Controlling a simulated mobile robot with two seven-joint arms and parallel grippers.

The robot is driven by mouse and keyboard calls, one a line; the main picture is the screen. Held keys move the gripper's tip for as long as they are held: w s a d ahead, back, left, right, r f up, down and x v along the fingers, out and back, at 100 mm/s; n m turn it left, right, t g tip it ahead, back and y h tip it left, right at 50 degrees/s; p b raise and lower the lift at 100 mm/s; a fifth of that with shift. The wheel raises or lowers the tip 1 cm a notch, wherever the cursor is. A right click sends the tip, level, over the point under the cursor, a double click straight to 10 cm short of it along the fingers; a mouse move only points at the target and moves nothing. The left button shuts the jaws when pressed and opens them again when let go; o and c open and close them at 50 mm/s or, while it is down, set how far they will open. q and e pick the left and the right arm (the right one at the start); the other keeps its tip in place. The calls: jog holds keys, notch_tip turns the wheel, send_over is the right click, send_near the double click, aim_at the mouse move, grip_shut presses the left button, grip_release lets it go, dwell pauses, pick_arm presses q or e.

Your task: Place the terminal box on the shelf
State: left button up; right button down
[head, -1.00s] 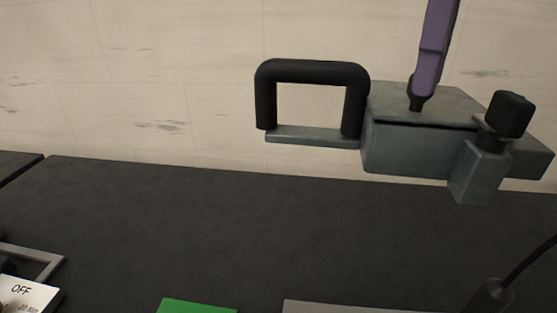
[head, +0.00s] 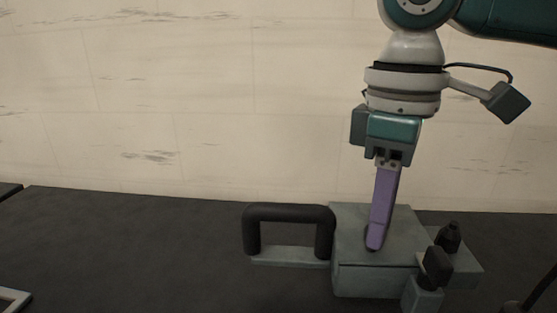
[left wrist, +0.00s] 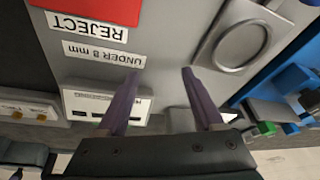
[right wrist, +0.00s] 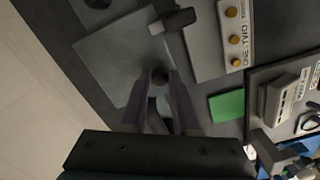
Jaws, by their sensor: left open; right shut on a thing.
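The grey terminal box (head: 375,282) has a flat lid, a black U-shaped handle on its left and dark knobbed fittings on its right. In the head view it appears upright over the dark surface (head: 130,245); whether its underside touches is hidden. My right gripper (head: 374,244) points down with its purple fingers shut on the small dark knob on the lid. The right wrist view shows this knob (right wrist: 159,75) between the fingertips and the grey lid (right wrist: 115,60) beyond. My left gripper (left wrist: 162,72) is open and empty, above a grey panel (left wrist: 175,35). No separate shelf is identifiable.
The panel carries a red REJECT label (left wrist: 95,8), an UNDER 8 mm label (left wrist: 103,52) and a grey ring (left wrist: 237,40). The right wrist view shows a green pad (right wrist: 227,106) and a yellow-button strip (right wrist: 233,35).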

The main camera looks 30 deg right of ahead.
aim_at(373, 252)
pick_arm(q)
jog(key=shift+f+b, duration=0.4)
pick_arm(e)
jog(key=shift+f, duration=2.6)
jog(key=shift+w, duration=0.1)
jog(key=c, duration=0.7)
grip_release()
jog(key=shift+f, duration=0.1)
jog(key=shift+o, duration=0.2)
